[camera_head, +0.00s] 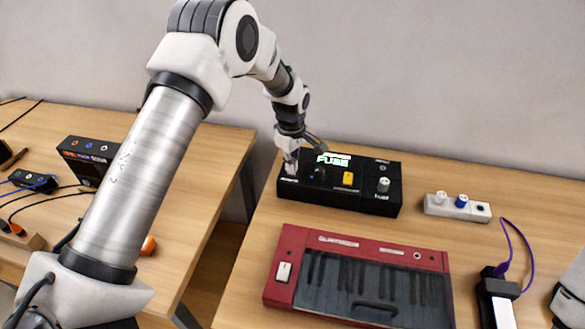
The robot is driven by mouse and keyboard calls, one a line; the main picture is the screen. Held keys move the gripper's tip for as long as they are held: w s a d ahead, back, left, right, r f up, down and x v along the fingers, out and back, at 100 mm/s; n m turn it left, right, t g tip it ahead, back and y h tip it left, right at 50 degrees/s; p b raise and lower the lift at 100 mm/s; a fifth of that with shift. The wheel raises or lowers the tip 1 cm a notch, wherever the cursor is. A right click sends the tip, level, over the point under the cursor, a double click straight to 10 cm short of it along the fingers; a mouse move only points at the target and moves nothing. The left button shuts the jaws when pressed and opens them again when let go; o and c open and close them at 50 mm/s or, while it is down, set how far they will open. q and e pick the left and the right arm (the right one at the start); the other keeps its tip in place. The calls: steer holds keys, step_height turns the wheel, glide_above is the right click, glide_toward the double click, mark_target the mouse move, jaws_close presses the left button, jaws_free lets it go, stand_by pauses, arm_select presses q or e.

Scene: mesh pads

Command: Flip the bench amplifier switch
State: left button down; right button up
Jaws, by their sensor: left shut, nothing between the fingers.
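A black box (340,194) with a lit green label stands towards the back of the right-hand table; it looks like the bench amplifier, though I cannot read its lettering surely. My left gripper (291,168) is shut and empty, pointing down over the box's left end. It hides part of that end, and I cannot tell whether the fingertips touch it. My right gripper is out of view.
A red keyboard unit (290,245) with a white switch lies in front of the box. A small white box (434,208) with knobs is to the right. A black-and-white device (497,295) with a purple cable stands at front right. A gap separates the left table (215,150).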

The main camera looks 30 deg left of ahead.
arm_select(q)
steer(key=shift+f, duration=0.3)
steer(key=shift+r+p, duration=0.8)
steer(key=shift+r, duration=0.15)
step_height(320, 180, up, 5)
steer(key=p, duration=0.4)
steer(key=shift+r, duration=0.1)
